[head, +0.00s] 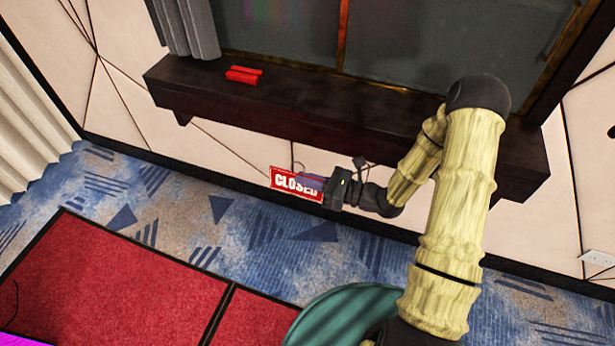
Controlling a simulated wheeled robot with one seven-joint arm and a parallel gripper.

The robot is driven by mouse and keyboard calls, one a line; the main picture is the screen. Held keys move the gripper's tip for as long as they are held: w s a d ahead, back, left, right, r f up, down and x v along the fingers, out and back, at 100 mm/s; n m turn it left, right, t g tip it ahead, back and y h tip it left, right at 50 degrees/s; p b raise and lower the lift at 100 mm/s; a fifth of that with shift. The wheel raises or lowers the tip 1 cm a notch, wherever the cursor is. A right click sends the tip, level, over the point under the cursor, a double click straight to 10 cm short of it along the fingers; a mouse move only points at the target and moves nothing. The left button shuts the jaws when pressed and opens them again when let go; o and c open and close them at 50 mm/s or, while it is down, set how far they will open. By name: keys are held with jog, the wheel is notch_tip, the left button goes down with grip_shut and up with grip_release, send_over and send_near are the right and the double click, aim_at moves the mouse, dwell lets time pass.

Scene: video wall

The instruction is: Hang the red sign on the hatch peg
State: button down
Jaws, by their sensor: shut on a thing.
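I cannot make out a hatch peg in this view.
A dark wooden shelf (330,110) runs below the window, with a red object (244,75) on its left part. A grey curtain (187,28) hangs at the left. A green round surface (345,315) and red mats (110,275) are below.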

jog(key=shift+w+d, duration=0.1)
jog(key=shift+d, duration=0.05)
jog(key=w, duration=0.1)
jog(key=w+d, duration=0.1)
jog(key=w, duration=0.1)
jog(key=w+b, duration=0.1)
jog(key=w, duration=0.1)
jog(key=shift+w+d+f, duration=0.1)
jog(key=shift+d+f, duration=0.1)
jog(key=shift+d, duration=0.15)
dwell(0.7)
jog(key=shift+d+p, duration=0.1)
jog(key=shift+p, duration=0.2)
dwell(0.9)
jog(key=shift+w+d, duration=0.1)
jog(key=shift+w, duration=0.25)
dwell(0.4)
jog(key=shift+w+d, duration=0.15)
jog(key=shift+w, duration=0.15)
jog(key=shift+w+d, duration=0.25)
jog(key=shift+w, duration=0.45)
jog(key=shift+w+d, duration=0.1)
jog(key=shift+w, duration=0.15)
